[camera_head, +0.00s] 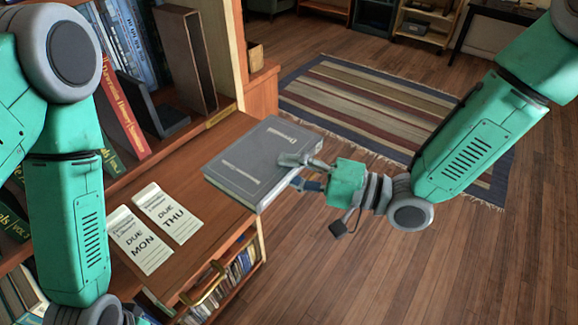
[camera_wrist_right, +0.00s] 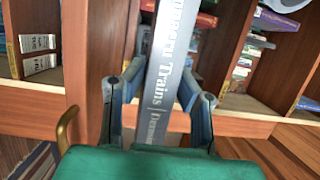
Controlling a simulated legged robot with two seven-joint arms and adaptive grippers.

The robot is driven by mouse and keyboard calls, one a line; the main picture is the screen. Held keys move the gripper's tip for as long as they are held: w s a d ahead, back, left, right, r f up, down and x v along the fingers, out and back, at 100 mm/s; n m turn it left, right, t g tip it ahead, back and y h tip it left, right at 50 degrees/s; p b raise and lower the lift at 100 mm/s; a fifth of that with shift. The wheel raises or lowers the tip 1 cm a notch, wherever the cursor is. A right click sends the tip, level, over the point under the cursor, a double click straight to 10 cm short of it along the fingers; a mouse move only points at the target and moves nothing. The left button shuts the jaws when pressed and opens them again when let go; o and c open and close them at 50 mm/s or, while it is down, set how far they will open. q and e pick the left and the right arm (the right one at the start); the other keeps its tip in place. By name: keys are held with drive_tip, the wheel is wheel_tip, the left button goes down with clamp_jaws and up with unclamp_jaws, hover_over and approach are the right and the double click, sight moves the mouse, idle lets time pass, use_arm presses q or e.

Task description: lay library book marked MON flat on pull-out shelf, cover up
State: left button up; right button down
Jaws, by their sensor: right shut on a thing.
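A grey book (camera_head: 262,155) is held roughly level, cover up, over the right end of the wooden pull-out shelf (camera_head: 205,240). I cannot tell whether it touches the shelf. My right gripper (camera_head: 295,170) is shut on its spine side, one finger across the cover. No MON mark is readable on this book. White slips reading DUE MON (camera_head: 140,240) and DUE THU (camera_head: 167,212) lie on the shelf. My left arm shows at left; its fingers are out of sight.
A bookcase with upright books (camera_head: 125,110) and a brown slipcase (camera_head: 185,60) stands behind the shelf. A striped rug (camera_head: 370,100) lies on open floor.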

drive_tip(key=shift+s+f+b, duration=0.15)
drive_tip(key=shift+f+b, duration=0.85)
drive_tip(key=shift+f, duration=0.45)
drive_tip(key=shift+f+b, duration=1.05)
drive_tip(key=shift+f, duration=0.5)
drive_tip(key=shift+f, duration=0.1)
drive_tip(key=c, duration=1.2)
unclamp_jaws()
drive_tip(key=shift+s+d+p, duration=0.25)
drive_tip(key=shift+s+d, duration=0.45)
drive_tip(key=shift+d, duration=0.25)
drive_tip(key=shift+s+d+p, duration=0.2)
drive_tip(key=shift+s+d, duration=0.45)
drive_tip(key=shift+d, duration=0.35)
drive_tip(key=shift+s+d+p, duration=0.25)
drive_tip(key=shift+s+d, duration=0.45)
drive_tip(key=shift+d, duration=0.25)
